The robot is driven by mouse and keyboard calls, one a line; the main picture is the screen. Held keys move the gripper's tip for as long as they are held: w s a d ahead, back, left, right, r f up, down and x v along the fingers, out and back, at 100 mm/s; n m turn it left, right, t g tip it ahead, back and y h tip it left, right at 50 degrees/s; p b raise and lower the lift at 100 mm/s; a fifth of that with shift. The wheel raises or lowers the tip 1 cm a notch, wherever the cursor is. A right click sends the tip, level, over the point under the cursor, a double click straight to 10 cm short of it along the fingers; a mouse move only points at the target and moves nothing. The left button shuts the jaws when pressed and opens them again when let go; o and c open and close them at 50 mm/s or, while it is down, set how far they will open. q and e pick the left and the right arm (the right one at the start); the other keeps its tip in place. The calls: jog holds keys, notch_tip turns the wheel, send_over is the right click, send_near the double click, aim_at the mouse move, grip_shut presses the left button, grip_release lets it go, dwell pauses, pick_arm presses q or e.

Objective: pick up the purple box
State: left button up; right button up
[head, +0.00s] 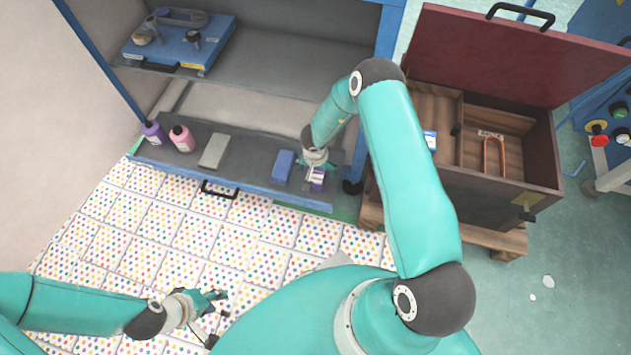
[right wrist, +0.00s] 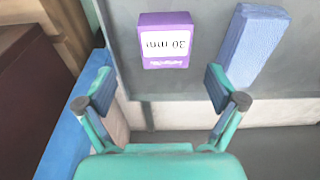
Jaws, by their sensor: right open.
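The purple box (head: 317,178) lies on the grey shelf near its right end, partly covered by my right gripper (head: 314,170) in the head view. My left gripper (head: 213,316) is at the lower left, over the dotted floor tiles, far from the box. Its fingers look spread and empty.
A blue block (head: 283,166) lies close left of the box; it also shows in the right wrist view (right wrist: 252,46). Further left are a grey block (head: 214,151), a pink bottle (head: 182,138) and a purple bottle (head: 153,133). An open wooden chest (head: 480,190) stands at right.

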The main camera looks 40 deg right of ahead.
jog(key=f+b, duration=0.1)
jog(key=f, duration=0.1)
jog(key=f+b, duration=0.1)
jog(key=f, duration=0.1)
jog(key=f+b, duration=0.1)
jog(key=f, duration=0.1)
jog(key=shift+w+a+f, duration=0.15)
jog(key=shift+w+f, duration=0.05)
jog(key=shift+w, duration=0.2)
jog(key=c, duration=1.3)
jog(key=shift+r, duration=0.15)
